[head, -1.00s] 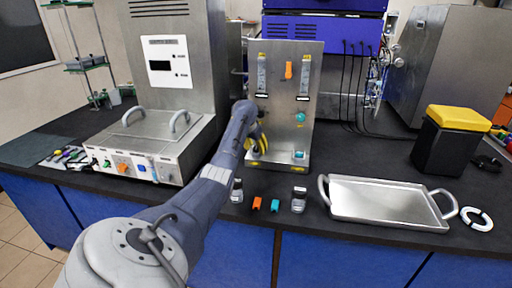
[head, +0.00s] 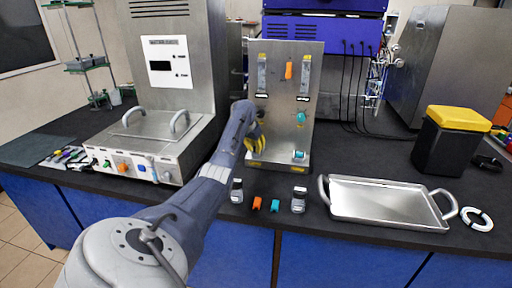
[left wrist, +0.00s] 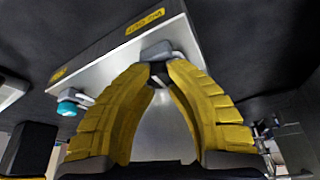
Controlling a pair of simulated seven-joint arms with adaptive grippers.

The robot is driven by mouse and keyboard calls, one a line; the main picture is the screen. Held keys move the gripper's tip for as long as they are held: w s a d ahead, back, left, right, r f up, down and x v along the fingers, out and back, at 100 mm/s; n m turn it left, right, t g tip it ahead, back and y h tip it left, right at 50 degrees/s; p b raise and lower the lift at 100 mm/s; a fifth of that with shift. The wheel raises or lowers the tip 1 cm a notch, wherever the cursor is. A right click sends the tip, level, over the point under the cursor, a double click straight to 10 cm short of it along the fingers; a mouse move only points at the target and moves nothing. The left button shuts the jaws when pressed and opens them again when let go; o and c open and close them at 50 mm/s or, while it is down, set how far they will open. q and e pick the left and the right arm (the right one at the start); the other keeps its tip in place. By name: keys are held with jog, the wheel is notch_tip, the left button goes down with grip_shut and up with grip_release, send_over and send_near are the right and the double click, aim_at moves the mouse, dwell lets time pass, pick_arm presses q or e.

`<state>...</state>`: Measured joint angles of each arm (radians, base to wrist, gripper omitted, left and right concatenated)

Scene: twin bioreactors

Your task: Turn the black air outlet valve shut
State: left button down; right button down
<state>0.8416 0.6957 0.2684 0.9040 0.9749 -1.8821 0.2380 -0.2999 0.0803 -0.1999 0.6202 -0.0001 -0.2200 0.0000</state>
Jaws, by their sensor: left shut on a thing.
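The upright metal valve panel (head: 283,128) stands on the black bench. My left gripper (head: 256,144), with yellow ribbed fingers, is at its lower left part. In the left wrist view, the gripper (left wrist: 158,72) is shut with its fingertips on a small black valve handle (left wrist: 157,76), just in front of a grey fitting (left wrist: 157,50). Most of the handle is hidden between the fingertips, so its exact angle cannot be told. In the head view my gripper hides the handle. My right gripper is in neither view.
The panel also carries an orange valve (head: 289,70) and a teal fitting (head: 299,155) at lower right. Small bottles (head: 298,200) stand at the bench's front edge. A metal tray (head: 385,204) lies to the right. A bath unit (head: 140,145) stands left of my arm.

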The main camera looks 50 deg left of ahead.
pick_arm(q)
jog(key=c, duration=1.1)
grip_release()
jog(key=v, duration=1.2)
jog(key=shift+d+f, duration=0.1)
